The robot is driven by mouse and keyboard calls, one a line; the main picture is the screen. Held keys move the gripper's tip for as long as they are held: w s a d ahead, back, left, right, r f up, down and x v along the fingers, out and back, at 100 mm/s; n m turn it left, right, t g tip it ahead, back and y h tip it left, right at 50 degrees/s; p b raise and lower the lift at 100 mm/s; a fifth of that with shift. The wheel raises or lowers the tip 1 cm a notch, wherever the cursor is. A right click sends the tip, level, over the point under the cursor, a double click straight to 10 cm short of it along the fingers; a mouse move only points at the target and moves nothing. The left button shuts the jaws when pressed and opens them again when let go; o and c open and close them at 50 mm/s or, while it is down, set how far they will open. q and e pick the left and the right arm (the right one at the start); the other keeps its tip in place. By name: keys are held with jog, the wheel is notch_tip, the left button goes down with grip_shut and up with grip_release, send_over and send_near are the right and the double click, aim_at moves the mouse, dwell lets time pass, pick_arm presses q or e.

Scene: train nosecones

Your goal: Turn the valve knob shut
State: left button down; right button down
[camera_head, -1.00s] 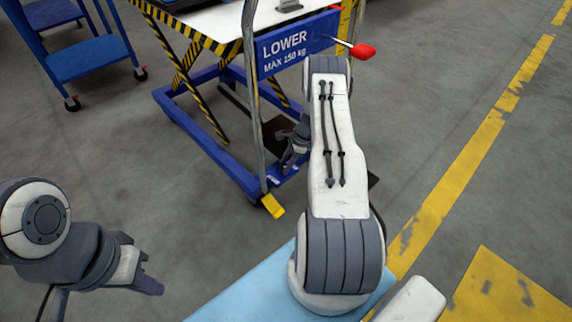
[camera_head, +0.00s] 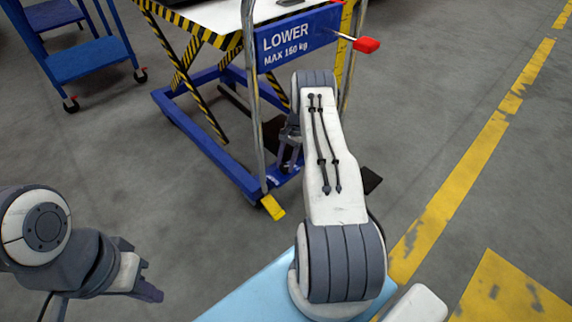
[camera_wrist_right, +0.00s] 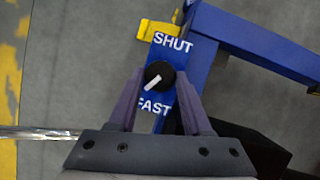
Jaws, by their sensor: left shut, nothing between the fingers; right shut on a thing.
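The valve knob (camera_wrist_right: 159,74) is a round black knob with a white pointer line, on a blue plate (camera_wrist_right: 181,58) lettered SHUT above it and FAST below it. In the right wrist view the pointer slants to the lower left, towards the FAST side. My right gripper (camera_wrist_right: 161,77) is shut on the knob, one finger on each side. In the head view my right gripper (camera_head: 290,155) is partly hidden by my arm, low beside the cart's upright, and the knob is hidden. My left gripper (camera_head: 150,281) is shut and empty at the lower left, away from the cart.
The blue lift cart (camera_head: 215,165) has a LOWER panel (camera_head: 297,40), a red-tipped lever (camera_head: 366,45), a metal upright (camera_head: 252,100) and a yellow foot (camera_head: 272,207). A blue trolley (camera_head: 85,58) stands at the back left. Floor at the right is clear.

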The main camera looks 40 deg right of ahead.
jog(key=shift+n, duration=0.3)
jog(key=shift+c, duration=1.8)
grip_release()
jog(key=p+v, duration=0.2)
jog(key=v, duration=0.5)
jog(key=shift+r, duration=0.3)
jog(key=shift+w+d, duration=0.1)
